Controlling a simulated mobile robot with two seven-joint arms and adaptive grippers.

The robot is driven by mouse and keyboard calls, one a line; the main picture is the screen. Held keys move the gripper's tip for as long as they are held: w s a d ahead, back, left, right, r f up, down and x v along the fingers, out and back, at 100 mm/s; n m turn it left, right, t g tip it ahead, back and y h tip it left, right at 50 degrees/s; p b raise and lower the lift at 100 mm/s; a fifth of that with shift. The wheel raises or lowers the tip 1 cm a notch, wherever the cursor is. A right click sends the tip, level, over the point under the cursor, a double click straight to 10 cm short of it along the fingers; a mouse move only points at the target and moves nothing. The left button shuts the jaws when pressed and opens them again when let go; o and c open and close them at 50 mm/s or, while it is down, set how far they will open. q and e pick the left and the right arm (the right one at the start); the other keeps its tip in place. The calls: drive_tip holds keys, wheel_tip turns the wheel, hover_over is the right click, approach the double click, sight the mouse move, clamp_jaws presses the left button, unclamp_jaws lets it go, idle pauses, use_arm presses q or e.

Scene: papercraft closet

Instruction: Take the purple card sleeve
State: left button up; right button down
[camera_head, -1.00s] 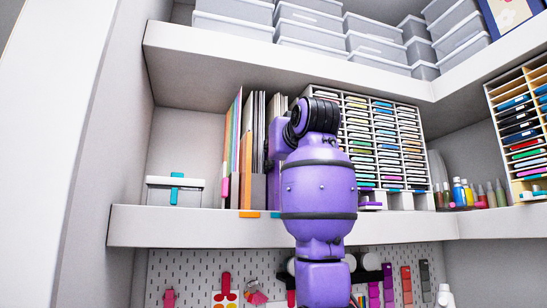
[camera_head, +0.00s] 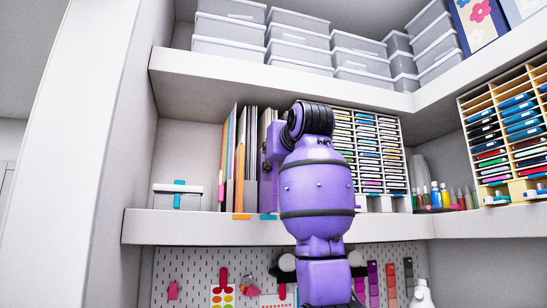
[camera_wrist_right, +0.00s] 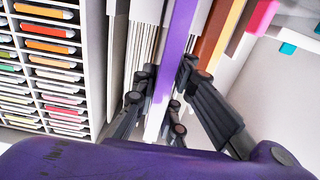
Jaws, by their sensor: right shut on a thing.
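The purple card sleeve (camera_wrist_right: 177,45) stands on edge, a narrow upright strip in the right wrist view. My right gripper (camera_wrist_right: 168,76) has its dark fingers on both sides of the sleeve and is shut on it. White and grey sheets lie on the sleeve's left, and a brown-orange one on its right. My left gripper is in neither view.
Upright folders and papers (camera_head: 248,145) stand left of my arm. A rack of coloured pads (camera_head: 368,150) is to its right. The shelf edge (camera_head: 190,228) runs below, a pegboard (camera_head: 190,265) hangs under it. Grey bins (camera_head: 300,45) fill the upper shelf. A clear box (camera_head: 178,197) stands at left.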

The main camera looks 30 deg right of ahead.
drive_tip(key=shift+w, duration=0.2)
drive_tip(key=c, duration=1.7)
unclamp_jaws()
drive_tip(key=shift+w, duration=0.15)
drive_tip(key=shift+s, duration=0.2)
drive_tip(key=v, duration=1.2)
drive_tip(key=shift+w, duration=0.1)
